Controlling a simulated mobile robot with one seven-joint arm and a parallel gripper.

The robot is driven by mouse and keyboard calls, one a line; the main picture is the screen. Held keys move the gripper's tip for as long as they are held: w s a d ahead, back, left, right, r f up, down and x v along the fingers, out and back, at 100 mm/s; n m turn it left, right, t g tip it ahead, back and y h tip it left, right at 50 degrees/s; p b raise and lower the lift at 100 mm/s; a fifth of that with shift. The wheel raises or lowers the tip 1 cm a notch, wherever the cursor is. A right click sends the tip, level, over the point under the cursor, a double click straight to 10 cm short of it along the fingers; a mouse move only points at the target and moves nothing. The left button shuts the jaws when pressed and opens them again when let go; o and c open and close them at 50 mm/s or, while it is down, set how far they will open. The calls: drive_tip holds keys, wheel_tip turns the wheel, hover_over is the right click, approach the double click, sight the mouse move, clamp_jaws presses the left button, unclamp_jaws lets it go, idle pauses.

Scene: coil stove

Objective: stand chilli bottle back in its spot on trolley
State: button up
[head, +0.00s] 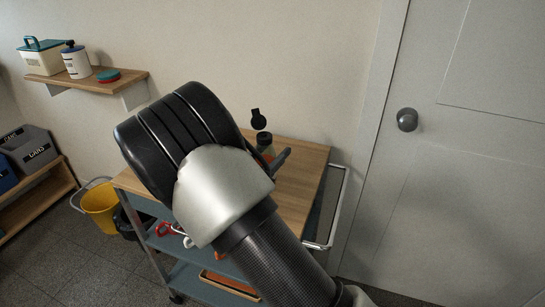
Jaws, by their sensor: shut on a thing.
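The trolley (305,180) has a wooden top and blue-grey lower shelves and stands against the wall. My gripper (271,157) is over the back part of its top, mostly hidden behind my own wrist. One dark finger shows. It is shut on a small bottle, which I take to be the chilli bottle (265,141), with a dark upper part and a reddish lower part. The bottle looks about upright. Its base is hidden, so I cannot tell whether it touches the trolley top. The marked spot cannot be made out.
A black round object (258,120) shows just above the bottle, against the wall. A metal rail (341,205) runs along the trolley's right side, near a grey door (455,150). A wall shelf (100,86) holds containers. A yellow bucket (98,207) stands left. The trolley top's right part looks clear.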

drive_tip(key=shift+f, duration=0.4)
drive_tip(key=shift+f, duration=0.2)
drive_tip(key=o, duration=1)
drive_tip(key=shift+c, duration=0.2)
drive_tip(key=shift+r, duration=0.25)
drive_tip(key=p+v, duration=0.1)
drive_tip(key=v, duration=1.1)
drive_tip(key=shift+f, duration=0.15)
